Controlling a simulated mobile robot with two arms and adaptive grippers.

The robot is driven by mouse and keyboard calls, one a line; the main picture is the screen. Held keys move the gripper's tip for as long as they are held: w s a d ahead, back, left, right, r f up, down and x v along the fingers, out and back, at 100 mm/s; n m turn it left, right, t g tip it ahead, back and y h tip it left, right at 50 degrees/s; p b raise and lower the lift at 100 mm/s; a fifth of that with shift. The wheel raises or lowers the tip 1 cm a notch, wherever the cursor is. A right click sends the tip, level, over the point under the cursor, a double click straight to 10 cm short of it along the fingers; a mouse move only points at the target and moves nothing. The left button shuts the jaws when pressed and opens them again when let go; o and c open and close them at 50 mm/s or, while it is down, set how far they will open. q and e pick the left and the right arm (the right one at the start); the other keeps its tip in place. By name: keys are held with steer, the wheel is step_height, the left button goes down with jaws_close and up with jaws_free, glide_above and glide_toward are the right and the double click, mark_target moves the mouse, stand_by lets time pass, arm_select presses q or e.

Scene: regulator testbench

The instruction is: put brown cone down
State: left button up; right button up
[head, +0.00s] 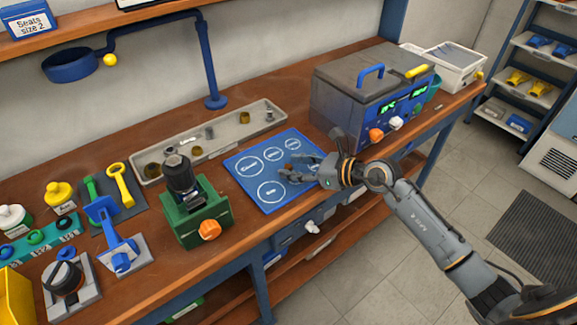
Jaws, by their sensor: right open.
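The blue mat (247,193) with several white labelled circles lies on the bench. My right gripper (298,170) reaches over its right part from the right, fingers apart and open. A small brown thing (290,178) shows at the fingertips, low over or on the mat. It may be the brown cone, but it is too small and too covered by the fingers to tell its shape or whether it touches the mat. My left gripper is not in view.
A long grey tray (222,143) with small brownish and grey parts lies behind the mat. A green vise (197,218) holding a dark part stands left of the mat. A grey box with a blue handle (352,95) stands to the right, close to my right gripper.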

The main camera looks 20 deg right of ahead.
steer(key=b+v, duration=0.1)
steer(key=v, duration=0.7)
steer(key=shift+s+d, duration=0.25)
steer(key=shift+s+d+r, duration=0.35)
steer(key=shift+s, duration=0.05)
